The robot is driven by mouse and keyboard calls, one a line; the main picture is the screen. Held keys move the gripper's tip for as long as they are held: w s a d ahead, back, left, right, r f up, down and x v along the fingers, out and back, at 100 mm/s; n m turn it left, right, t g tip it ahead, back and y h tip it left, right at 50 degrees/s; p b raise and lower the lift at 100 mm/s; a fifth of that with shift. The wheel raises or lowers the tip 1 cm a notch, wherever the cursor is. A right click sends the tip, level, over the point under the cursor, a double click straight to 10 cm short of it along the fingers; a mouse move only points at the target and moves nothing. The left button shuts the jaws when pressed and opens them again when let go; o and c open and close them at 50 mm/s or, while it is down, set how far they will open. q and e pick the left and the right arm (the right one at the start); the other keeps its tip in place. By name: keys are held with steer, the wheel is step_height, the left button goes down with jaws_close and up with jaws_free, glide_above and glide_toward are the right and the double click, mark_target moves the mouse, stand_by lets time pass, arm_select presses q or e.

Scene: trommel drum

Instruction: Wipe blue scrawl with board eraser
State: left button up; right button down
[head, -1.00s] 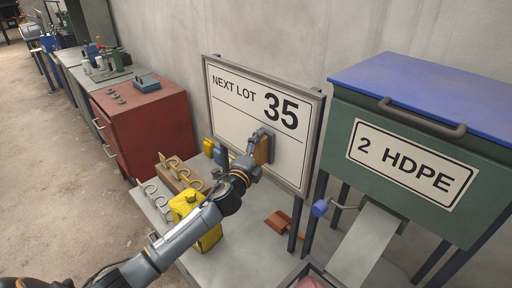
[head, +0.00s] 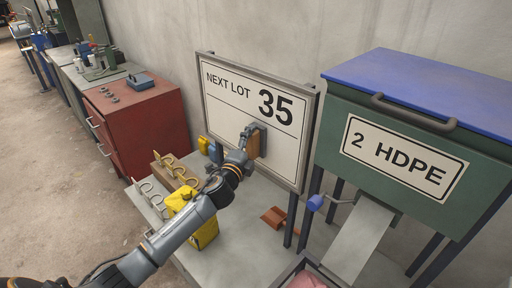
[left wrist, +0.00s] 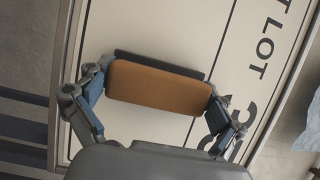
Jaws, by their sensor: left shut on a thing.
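My left gripper (head: 250,139) is shut on the board eraser (head: 261,143), a brown block with a dark pad. In the left wrist view the eraser (left wrist: 160,88) sits between the two blue-padded fingers (left wrist: 155,105), its dark side toward the board. The whiteboard (head: 225,110) in a grey frame reads NEXT LOT 35 above a dark line. The eraser is at the board's lower half, below that line. I cannot tell whether it touches the surface. No blue scrawl shows on the visible board; the part behind the eraser and gripper is hidden. My right gripper is out of view.
A green bin with a blue lid (head: 420,95) marked 2 HDPE stands right of the board. A yellow container (head: 203,228), rings on a wooden block (head: 170,168) and a reddish-brown piece (head: 274,217) are on the grey table (head: 235,255). A red cabinet (head: 150,120) stands left.

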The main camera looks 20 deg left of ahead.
arm_select(q)
steer(key=shift+a+r, duration=0.15)
steer(key=shift+s+a+f+p, duration=0.1)
steer(key=shift+s+a+p, duration=0.1)
steer(key=shift+s, duration=0.2)
steer(key=shift+s+a+f+p, duration=0.1)
steer(key=shift+s+p, duration=0.05)
steer(key=shift+s, duration=0.2)
steer(key=shift+s+a, duration=0.2)
steer(key=shift+s, duration=0.45)
steer(key=shift+s+a, duration=0.25)
steer(key=shift+s, duration=0.35)
steer(key=shift+s+a, duration=0.2)
steer(key=shift+s, duration=0.45)
steer(key=shift+p, duration=0.3)
steer(key=shift+s+a, duration=0.25)
steer(key=shift+s, duration=0.5)
steer(key=shift+s+a, duration=0.25)
steer(key=shift+s, duration=0.45)
